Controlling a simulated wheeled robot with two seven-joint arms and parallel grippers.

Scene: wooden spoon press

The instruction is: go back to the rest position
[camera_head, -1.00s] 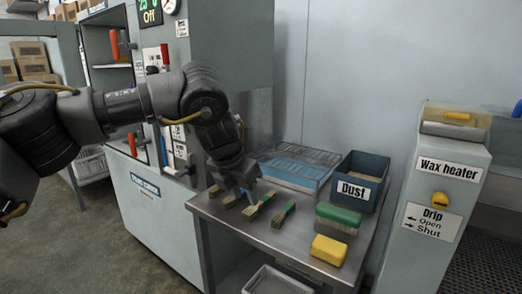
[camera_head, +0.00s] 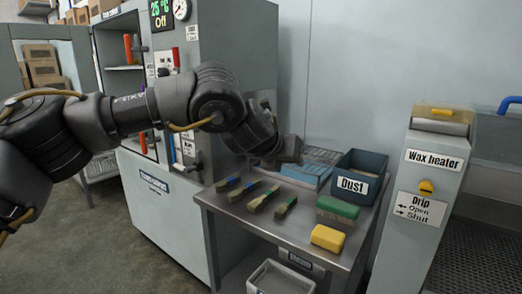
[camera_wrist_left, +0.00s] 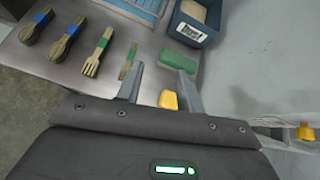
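My left gripper (camera_head: 290,150) is raised above the back of the steel table (camera_head: 240,212), near the wire-topped tray. In the left wrist view its two fingers (camera_wrist_left: 160,90) are apart with nothing held between them. Below lie wooden utensils in a row: two with blue bands (camera_wrist_left: 67,40) and two with green bands, one a fork (camera_wrist_left: 98,50) and one seen nearly edge-on (camera_wrist_left: 130,60). They also show on the table in the head view (camera_head: 262,199). My right gripper is not in view.
A green brush (camera_head: 338,208) and a yellow block (camera_head: 328,238) lie at the table's right. A blue Dust bin (camera_head: 358,184) and a blue wire-topped tray (camera_head: 305,172) stand behind. The wax heater (camera_head: 430,170) is right, the grey press cabinet (camera_head: 160,200) left.

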